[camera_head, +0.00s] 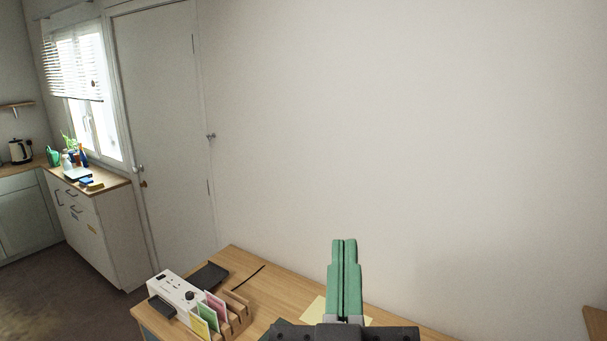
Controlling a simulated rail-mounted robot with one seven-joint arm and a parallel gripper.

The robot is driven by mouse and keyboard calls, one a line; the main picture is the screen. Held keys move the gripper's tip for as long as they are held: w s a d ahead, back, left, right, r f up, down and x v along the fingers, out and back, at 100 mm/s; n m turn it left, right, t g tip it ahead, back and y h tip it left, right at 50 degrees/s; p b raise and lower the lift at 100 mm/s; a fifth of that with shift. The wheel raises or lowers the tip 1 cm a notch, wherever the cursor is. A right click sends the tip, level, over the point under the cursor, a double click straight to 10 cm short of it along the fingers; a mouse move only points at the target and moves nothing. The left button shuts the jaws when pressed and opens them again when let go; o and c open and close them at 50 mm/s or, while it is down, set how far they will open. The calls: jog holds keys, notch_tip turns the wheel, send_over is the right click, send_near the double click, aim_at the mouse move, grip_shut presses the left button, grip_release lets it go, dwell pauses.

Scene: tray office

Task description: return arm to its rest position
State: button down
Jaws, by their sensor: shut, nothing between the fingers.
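My gripper (344,243) shows at the bottom of the head view, right of centre. Its two green fingers point up in the picture and lie side by side, shut with nothing between them. The dark gripper body (345,333) is cut off by the lower picture edge. The fingers show in front of the wooden desk (286,289) and the bare wall. The rest of the arm is out of view.
A white box with sockets (174,287), a dark tray (209,275) and a wooden holder with coloured cards (234,311) stand on the desk's left part. A yellow sheet (313,309) lies partly behind my gripper. A kitchen counter (112,186) is far left, beside a closed door (160,110).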

jog(key=s+a+r+t+y+p, duration=0.2)
jog(key=s+a+r+y+p, duration=0.15)
jog(key=s+r, duration=0.5)
notch_tip(320, 180, up, 15)
jog(key=w+p, duration=0.1)
jog(key=p, duration=1.5)
jog(key=shift+w+a+r+m+h, duration=0.2)
jog(key=shift+a+m+h, duration=0.1)
jog(key=shift+m+h, duration=0.1)
